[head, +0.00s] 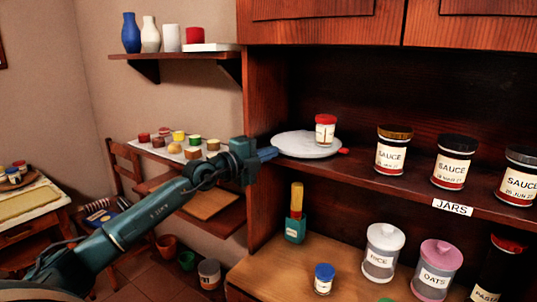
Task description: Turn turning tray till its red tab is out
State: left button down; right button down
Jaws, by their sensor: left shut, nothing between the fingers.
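The turning tray (300,152) is a round white disc on the upper cupboard shelf, at its left end. A small jar with a red lid (325,131) stands on it. The red tab (343,151) shows at the tray's right edge, near the shelf front. My left gripper (271,153) is shut and empty, with its blue fingertips at the tray's left edge. I cannot tell whether they touch it. My right gripper is not in view.
Several sauce jars (390,152) stand on the shelf to the right of the tray. Below are a green bottle (296,216), a blue-lidded jar (323,279) and canisters (382,251). The cupboard's left side panel (263,110) rises close by my left gripper.

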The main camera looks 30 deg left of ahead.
aim_at(273, 145)
pick_arm(q)
jog(key=a, duration=0.1)
jog(key=w+a, duration=0.1)
jog(key=a+b, duration=0.1)
jog(key=shift+w+a, duration=0.15)
jog(key=shift+w, duration=0.1)
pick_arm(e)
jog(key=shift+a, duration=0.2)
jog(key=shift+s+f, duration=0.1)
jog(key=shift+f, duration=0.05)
